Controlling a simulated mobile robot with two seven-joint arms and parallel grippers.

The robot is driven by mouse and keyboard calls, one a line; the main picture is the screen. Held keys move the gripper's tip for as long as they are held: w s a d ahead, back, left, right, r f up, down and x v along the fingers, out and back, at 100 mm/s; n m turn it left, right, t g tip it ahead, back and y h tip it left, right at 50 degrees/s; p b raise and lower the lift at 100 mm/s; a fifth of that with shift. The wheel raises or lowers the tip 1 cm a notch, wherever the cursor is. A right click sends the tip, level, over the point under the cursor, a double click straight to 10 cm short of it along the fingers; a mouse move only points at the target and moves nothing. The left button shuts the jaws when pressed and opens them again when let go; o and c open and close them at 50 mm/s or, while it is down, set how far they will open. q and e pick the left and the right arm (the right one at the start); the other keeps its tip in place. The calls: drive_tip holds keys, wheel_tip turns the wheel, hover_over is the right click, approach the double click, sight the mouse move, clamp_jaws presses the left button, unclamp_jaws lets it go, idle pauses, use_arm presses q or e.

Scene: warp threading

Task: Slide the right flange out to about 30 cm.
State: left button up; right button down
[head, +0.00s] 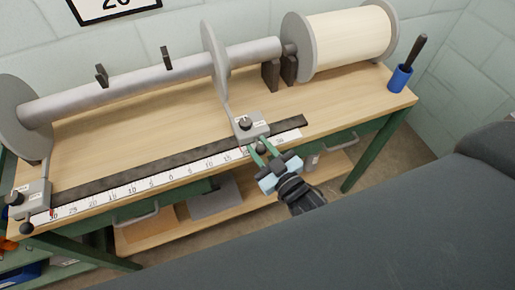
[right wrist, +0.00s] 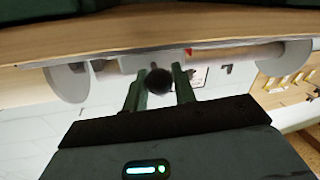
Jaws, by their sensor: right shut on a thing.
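The right flange (head: 215,62) is a grey disc on the beam, with an arm down to a grey carriage (head: 252,125) on the dark rail (head: 150,165). My right gripper (head: 258,152) reaches the front of the carriage. In the right wrist view its green fingers stand on either side of a round black knob (right wrist: 158,82), shut on it. My left gripper is not in view.
The left flange (head: 20,115) has its carriage (head: 30,197) at the left 30 mark, with a red pointer. A thread spool (head: 350,40) stands back right, and a blue cup (head: 400,79) with a brush stands right. The rail right of the carriage is clear.

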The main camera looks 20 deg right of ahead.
sight(300, 136)
drive_tip(key=d+p, duration=0.1)
drive_tip(key=d, duration=0.9)
drive_tip(key=shift+w, duration=0.15)
drive_tip(key=shift+d, duration=0.55)
drive_tip(key=c, duration=1.5)
unclamp_jaws()
drive_tip(key=shift+f, duration=0.1)
drive_tip(key=shift+o, duration=1.6)
drive_tip(key=shift+s, duration=0.3)
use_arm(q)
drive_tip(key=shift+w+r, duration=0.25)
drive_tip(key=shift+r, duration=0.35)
use_arm(e)
drive_tip(key=v, duration=0.7)
drive_tip(key=shift+s, duration=0.1)
